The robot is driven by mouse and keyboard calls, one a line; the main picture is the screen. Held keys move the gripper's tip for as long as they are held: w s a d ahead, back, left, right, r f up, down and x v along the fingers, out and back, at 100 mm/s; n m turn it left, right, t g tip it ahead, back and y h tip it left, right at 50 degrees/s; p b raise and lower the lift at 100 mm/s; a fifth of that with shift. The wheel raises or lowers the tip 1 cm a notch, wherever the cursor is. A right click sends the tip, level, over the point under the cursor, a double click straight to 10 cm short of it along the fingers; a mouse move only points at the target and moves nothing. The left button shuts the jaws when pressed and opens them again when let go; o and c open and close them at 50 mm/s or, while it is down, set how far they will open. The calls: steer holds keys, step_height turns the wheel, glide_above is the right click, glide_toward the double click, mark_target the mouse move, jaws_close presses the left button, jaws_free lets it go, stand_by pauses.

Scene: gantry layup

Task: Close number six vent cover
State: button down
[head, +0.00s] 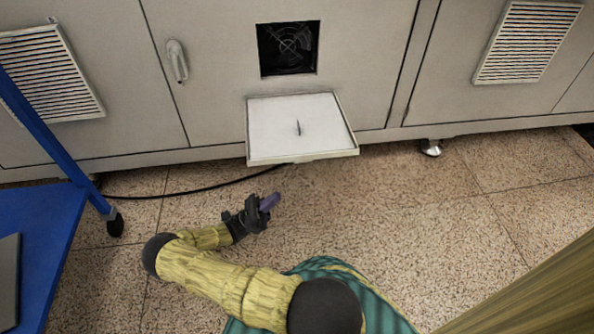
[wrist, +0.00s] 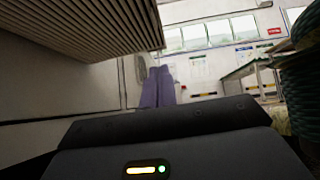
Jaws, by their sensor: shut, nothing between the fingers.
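The vent cover (head: 275,115) is open. It is hinged along its lower edge on the grey cabinet, and its pale inner face with a small dark tab shows in the head view. Above it is the square vent opening (head: 288,47) with a dark fan inside. My gripper (head: 268,202) has purple fingers, shut and empty. It appears just below the cover's front edge in the picture, apart from it. In the wrist view the cover's slatted outer face (wrist: 75,25) hangs over the upper left, and the shut fingers (wrist: 158,88) point past it. No number is readable on the cover.
Slatted vent covers sit closed at the left (head: 55,75) and right (head: 527,42). A door handle (head: 177,60) is left of the opening. A blue wheeled cart (head: 45,235) stands at the left. A black cable (head: 190,190) lies on the floor.

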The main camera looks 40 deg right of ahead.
steer(key=w+a+r+p+x, duration=0.1)
steer(key=r+p+x, duration=0.1)
steer(key=p+x, duration=0.9)
steer(key=shift+s+d+r, duration=0.25)
steer(key=shift+s+r, duration=0.05)
steer(key=shift+r, duration=0.45)
steer(key=shift+p, duration=0.35)
